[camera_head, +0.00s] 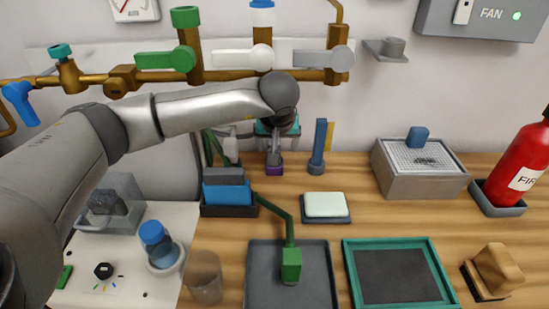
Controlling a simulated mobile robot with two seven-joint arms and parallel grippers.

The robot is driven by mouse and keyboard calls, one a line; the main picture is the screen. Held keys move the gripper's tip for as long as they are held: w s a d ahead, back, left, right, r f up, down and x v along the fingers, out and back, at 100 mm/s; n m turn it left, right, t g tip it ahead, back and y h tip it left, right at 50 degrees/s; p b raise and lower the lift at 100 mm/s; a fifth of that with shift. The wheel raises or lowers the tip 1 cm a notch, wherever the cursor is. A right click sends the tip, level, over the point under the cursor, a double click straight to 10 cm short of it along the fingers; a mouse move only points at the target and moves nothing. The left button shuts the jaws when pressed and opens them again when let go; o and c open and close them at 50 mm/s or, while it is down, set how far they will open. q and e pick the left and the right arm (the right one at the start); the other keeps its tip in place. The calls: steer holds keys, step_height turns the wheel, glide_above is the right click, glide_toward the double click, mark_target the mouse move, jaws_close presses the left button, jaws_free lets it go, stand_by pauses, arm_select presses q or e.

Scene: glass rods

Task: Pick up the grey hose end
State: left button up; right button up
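No hose end that I can clearly identify as grey shows. A green hose (272,207) runs down to a green block-like end (291,264) over a dark grey tray (262,290). My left arm reaches across from the left. My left gripper (275,157) points down at the back of the bench, by a small purple block (273,168). Its fingers are too small and hidden to judge. My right gripper is out of view.
Brass pipes with green, white and grey (312,58) valve handles run along the wall above my arm. A blue upright piece (319,142), a grey box (425,175) and a red extinguisher (515,170) stand at the back. A green-framed tray (402,277) lies in front.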

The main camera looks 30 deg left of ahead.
arm_select(q)
steer(key=shift+a+b+x, duration=0.15)
steer(key=shift+b+x, duration=0.25)
steer(key=shift+x, duration=0.65)
steer(key=shift+a+b+x, duration=0.15)
steer(key=shift+b+x, duration=0.2)
steer(key=shift+x, duration=0.75)
steer(key=shift+w+a+f, duration=0.2)
steer(key=shift+w+f, duration=0.05)
steer(key=shift+f, duration=0.2)
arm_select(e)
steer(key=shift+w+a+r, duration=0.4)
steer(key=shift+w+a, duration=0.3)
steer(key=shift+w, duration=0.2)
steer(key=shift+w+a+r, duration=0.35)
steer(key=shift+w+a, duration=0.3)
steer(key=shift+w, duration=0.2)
arm_select(q)
steer(key=shift+c, duration=0.2)
jaws_close()
